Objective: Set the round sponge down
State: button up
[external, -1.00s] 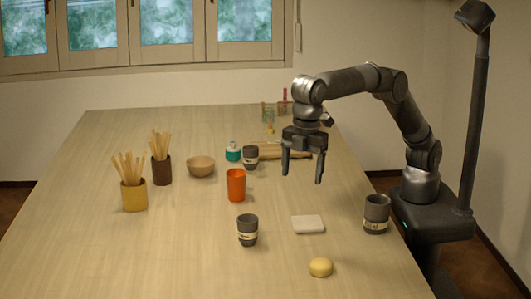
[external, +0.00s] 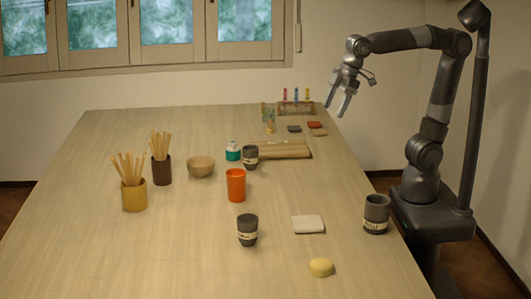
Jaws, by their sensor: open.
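The round sponge (external: 321,267) is a small pale yellow disc. It lies on the wooden table (external: 130,255) near the front right, in front of the white square block (external: 308,224) and apart from it. My gripper (external: 336,107) is open and empty. It is raised over the table's far right edge, well away from the sponge. Nothing hides the sponge.
A large dark cup (external: 376,214) stands at the right edge; a smaller dark cup (external: 247,230) stands left of the block. An orange cup (external: 236,185), a bowl (external: 200,167) and stick-filled pots (external: 134,196) stand farther back. A rack (external: 295,108) is at the far end. The front left is clear.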

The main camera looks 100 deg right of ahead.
jog(key=s+d+f+m, duration=0.1)
jog(key=s+d+f, duration=0.3)
jog(key=s, duration=0.2)
jog(key=s+d+f+m+t, duration=0.1)
jog(key=s+d+f+m, duration=0.1)
jog(key=s+f, duration=0.3)
jog(key=shift+s+d+h, duration=0.4)
jog(key=shift+s+d, duration=0.35)
jog(key=shift+d, duration=0.15)
